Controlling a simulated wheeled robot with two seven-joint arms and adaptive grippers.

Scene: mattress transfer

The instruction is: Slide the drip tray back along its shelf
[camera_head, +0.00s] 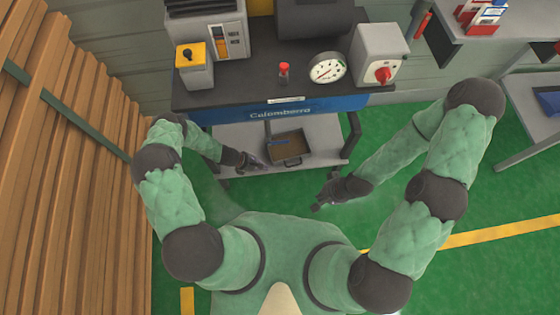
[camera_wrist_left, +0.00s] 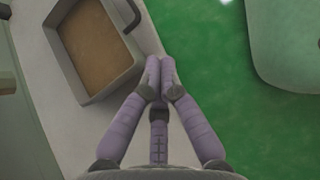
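The drip tray (camera_head: 293,149) is a shallow dark-grey box with a brown inside and a handle on its near side. It sits on the grey lower shelf (camera_head: 232,137) of the machine bench, towards the shelf's front edge. My left gripper (camera_head: 258,165) is low beside the tray's near left corner. In the left wrist view its purple fingers (camera_wrist_left: 159,68) are together with nothing visible between them, and the tray (camera_wrist_left: 105,45) lies just left of the tips. My right gripper (camera_head: 321,202) hangs in front of the shelf, apart from the tray; its finger opening is too small to read.
Bench legs flank the shelf. Wooden slats (camera_head: 65,170) stand at the left.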

